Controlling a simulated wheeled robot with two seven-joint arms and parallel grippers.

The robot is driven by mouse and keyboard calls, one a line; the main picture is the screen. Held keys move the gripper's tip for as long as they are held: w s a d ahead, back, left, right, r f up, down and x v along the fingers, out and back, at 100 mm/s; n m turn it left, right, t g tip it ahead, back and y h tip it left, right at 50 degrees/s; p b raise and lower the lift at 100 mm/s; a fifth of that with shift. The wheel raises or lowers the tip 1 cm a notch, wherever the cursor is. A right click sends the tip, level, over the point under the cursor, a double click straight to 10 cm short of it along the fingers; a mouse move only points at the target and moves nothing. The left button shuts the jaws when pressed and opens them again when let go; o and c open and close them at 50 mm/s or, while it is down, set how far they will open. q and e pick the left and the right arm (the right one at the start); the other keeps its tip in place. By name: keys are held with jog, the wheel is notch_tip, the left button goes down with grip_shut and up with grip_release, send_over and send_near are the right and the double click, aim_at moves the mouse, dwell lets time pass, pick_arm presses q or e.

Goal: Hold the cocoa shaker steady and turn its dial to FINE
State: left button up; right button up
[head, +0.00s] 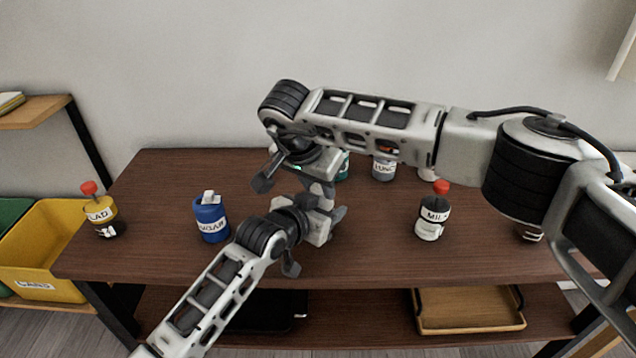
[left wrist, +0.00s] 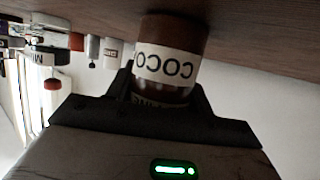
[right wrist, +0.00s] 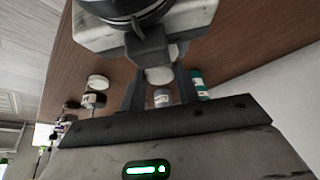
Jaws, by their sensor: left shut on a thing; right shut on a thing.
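The cocoa shaker (left wrist: 170,62) is a brown jar with a white label reading COCO, upside down in the left wrist view. The table surface is at the top of that view. Some pale lettering shows at its cap edge, too dark to read surely. My left gripper (head: 333,216) is shut around the jar; its fingers flank it in the left wrist view (left wrist: 165,92). My right gripper (head: 318,188) is above the left one, shut on a pale round piece (right wrist: 159,75), which appears to be the shaker's dial. In the head view the grippers hide the shaker; the dial's setting is not readable.
A blue jar (head: 210,220) and a yellow jar with a red knob (head: 102,212) stand left. A white-labelled jar with a red knob (head: 433,215) stands right. Several jars stand behind my right arm, including a grey one (head: 384,168). The front tabletop (head: 380,262) is clear.

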jog(key=shift+a+m+g+h, duration=0.15)
jog(key=shift+m+g+h, duration=0.4)
jog(key=shift+m, duration=1.35)
jog(key=o, duration=1)
jog(key=shift+r, duration=0.1)
jog(key=v, duration=1.2)
